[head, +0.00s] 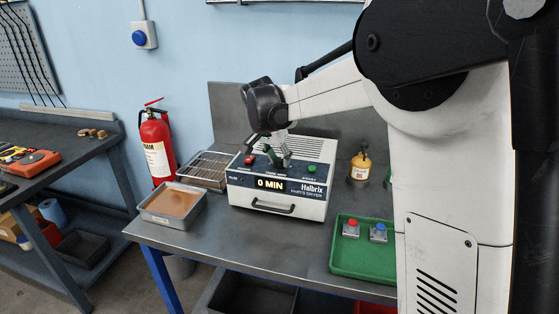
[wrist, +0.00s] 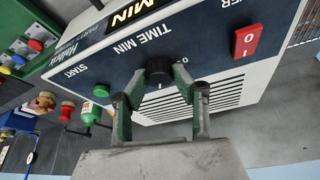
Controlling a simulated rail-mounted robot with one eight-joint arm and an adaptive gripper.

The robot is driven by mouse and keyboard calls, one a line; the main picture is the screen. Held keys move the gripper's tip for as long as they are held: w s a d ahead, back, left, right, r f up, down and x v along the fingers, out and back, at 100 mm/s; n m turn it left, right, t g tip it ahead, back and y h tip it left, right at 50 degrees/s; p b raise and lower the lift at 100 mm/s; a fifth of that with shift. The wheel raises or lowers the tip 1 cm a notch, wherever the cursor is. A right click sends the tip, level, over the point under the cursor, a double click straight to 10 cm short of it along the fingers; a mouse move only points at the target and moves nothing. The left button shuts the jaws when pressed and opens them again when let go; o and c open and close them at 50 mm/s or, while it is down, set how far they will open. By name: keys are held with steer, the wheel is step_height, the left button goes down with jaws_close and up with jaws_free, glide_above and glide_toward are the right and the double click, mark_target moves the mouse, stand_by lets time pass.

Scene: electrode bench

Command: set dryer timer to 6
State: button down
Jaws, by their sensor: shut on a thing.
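The white-and-dark-blue parts dryer (head: 300,203) stands on the bench, and its lit display (head: 270,183) reads 0 MIN. My gripper (head: 279,161) reaches down onto the top panel between a red switch (head: 250,160) and a green button (head: 312,168). In the wrist view, the black timer knob (wrist: 158,72) sits under the label TIME MIN, with a white mark on it. My gripper's green-padded fingers (wrist: 158,88) are on either side of the knob, shut on it. In the head view the gripper hides the knob. The small numbers around it are mostly covered or unreadable.
A metal tray of brown liquid (head: 171,203) and a wire rack (head: 204,168) stand left of the dryer. A green tray (head: 362,262) with red and blue buttons lies at the right front. A red extinguisher (head: 157,147) is at the wall.

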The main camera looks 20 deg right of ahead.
steer(key=shift+m+g, duration=0.4)
steer(key=shift+m, duration=0.8)
steer(key=c, duration=1.4)
jaws_free()
steer(key=v, duration=1.2)
steer(key=shift+w+a, duration=0.1)
steer(key=shift+a, duration=0.2)
